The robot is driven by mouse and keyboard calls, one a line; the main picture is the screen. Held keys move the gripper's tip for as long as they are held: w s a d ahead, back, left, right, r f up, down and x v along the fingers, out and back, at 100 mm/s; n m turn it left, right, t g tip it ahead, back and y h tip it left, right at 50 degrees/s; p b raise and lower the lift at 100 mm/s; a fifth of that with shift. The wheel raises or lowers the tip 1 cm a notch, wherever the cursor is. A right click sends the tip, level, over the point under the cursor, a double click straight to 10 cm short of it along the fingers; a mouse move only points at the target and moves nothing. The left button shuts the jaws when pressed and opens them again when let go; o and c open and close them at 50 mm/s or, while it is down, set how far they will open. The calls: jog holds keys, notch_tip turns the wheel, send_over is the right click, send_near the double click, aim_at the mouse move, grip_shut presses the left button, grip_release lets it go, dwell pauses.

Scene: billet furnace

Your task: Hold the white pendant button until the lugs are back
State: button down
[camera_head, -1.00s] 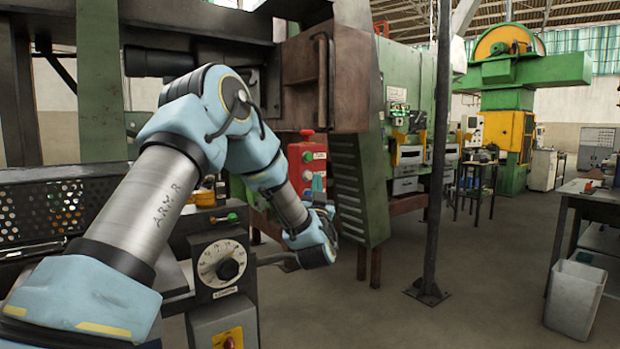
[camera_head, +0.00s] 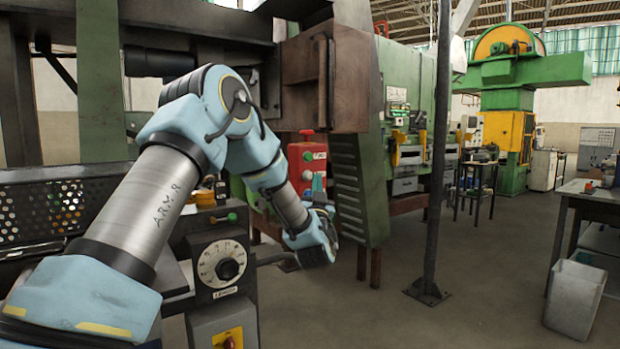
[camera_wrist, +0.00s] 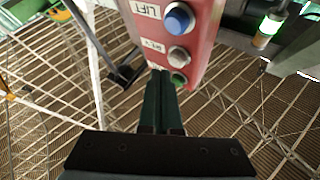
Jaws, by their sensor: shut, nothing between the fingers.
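In the wrist view a red pendant box (camera_wrist: 190,28) fills the top middle. It carries a blue button (camera_wrist: 180,17) beside a "LIFT" label, a white button (camera_wrist: 178,54) below it, and a dark green button (camera_wrist: 178,78) near its lower end. My gripper (camera_wrist: 163,78) is shut and empty. Its dark green fingertips are at the pendant's lower end, below the white button in the picture and close beside the green one. I cannot tell whether they touch the box. In the head view my wrist hides most of the gripper. I cannot make out the lugs.
In the head view a red control box (camera_head: 308,162) stands behind my wrist; I cannot tell if it is the pendant. A dial panel (camera_head: 222,265) is left of my wrist, a green louvred cabinet (camera_head: 358,188) right. A dark post (camera_head: 432,180) stands beyond; floor right of it is open.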

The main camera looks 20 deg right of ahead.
jog(key=shift+w, duration=0.1)
jog(key=shift+w+b, duration=0.3)
jog(key=shift+b, duration=0.2)
jog(key=shift+w+a+b, duration=0.2)
jog(key=shift+w+b, duration=0.15)
jog(key=shift+w, duration=0.15)
dwell(6.9)
